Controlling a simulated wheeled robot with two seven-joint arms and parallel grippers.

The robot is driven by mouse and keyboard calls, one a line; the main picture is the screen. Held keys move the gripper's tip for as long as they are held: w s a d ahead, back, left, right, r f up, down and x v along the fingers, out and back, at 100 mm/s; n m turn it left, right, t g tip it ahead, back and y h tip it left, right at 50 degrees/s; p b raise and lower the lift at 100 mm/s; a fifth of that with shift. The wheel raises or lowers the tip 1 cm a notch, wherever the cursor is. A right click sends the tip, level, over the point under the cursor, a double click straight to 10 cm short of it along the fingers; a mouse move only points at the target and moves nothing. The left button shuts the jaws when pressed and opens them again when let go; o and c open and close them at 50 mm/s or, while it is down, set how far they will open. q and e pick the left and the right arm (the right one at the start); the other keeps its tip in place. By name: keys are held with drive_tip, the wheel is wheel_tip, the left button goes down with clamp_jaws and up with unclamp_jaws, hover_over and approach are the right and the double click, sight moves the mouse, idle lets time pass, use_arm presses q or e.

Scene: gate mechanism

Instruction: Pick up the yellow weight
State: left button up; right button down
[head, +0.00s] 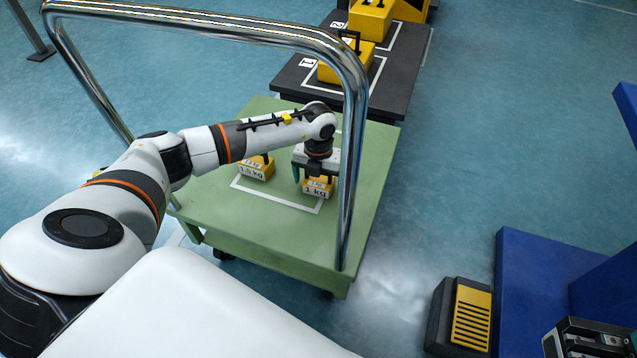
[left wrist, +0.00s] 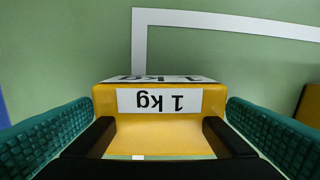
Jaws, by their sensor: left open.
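A yellow weight labelled "1 kg" (head: 318,188) stands on the green cart top (head: 285,240), near the front right corner of a white outline. My left gripper (head: 315,174) is directly above it, pointing down. In the left wrist view, the yellow weight (left wrist: 160,135) lies between the two teal finger pads, with its label upside down. Contact with the pads cannot be made out. A second yellow weight labelled "1.5 kg" (head: 255,168) stands to the left.
A chrome handle rail (head: 352,90) arches over the cart, close to my left arm. Behind stands a dark platform (head: 405,90) with larger yellow weights (head: 345,60). A black and yellow pedal-like box (head: 470,315) and a blue structure (head: 540,270) are at right. Floor between is clear.

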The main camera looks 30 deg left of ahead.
use_arm(q)
drive_tip(key=shift+r, duration=0.1)
drive_tip(key=shift+c, duration=0.4)
drive_tip(key=c, duration=1.8)
drive_tip(key=shift+o, duration=0.2)
drive_tip(key=shift+w, duration=0.1)
drive_tip(key=shift+r, duration=0.15)
